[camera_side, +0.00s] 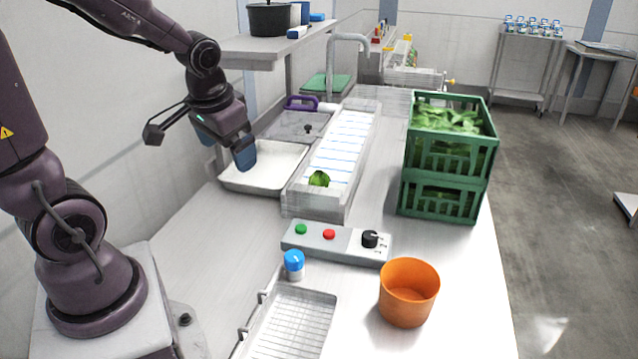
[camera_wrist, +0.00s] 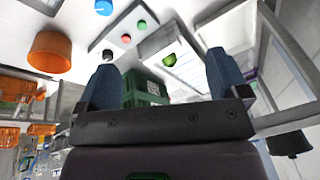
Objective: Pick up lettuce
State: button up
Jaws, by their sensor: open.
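A small green lettuce piece (camera_side: 319,179) lies at the near end of the white wash channel (camera_side: 343,147). It also shows in the wrist view as a small green spot (camera_wrist: 169,60), beyond the fingers. More leafy greens (camera_side: 447,118) fill the upper of two stacked green crates (camera_side: 450,160) right of the channel. My gripper (camera_side: 243,152) is above the white tray (camera_side: 262,168), left of the channel and apart from the lettuce. In the wrist view my gripper (camera_wrist: 163,80) has its two blue fingers spread wide, with nothing held between them.
A control box (camera_side: 335,242) with green and red buttons and a black knob stands before the channel. An orange bucket (camera_side: 408,292), a blue-capped container (camera_side: 294,265) and a wire rack (camera_side: 290,328) are nearer. A tap (camera_side: 350,40) and shelf (camera_side: 275,48) stand behind.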

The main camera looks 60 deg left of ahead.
jog(key=w+a+f+n+y, duration=0.1)
jog(key=w+a+f, duration=0.2)
jog(key=a+f, duration=0.75)
jog(key=m+t+h, duration=0.1)
jog(key=t+h, duration=0.3)
jog(key=t, duration=0.6)
send_near(311, 174)
jog(key=x, duration=1)
jog(key=shift+w+f, duration=0.15)
jog(key=shift+w, duration=0.05)
jog(key=c, duration=1)
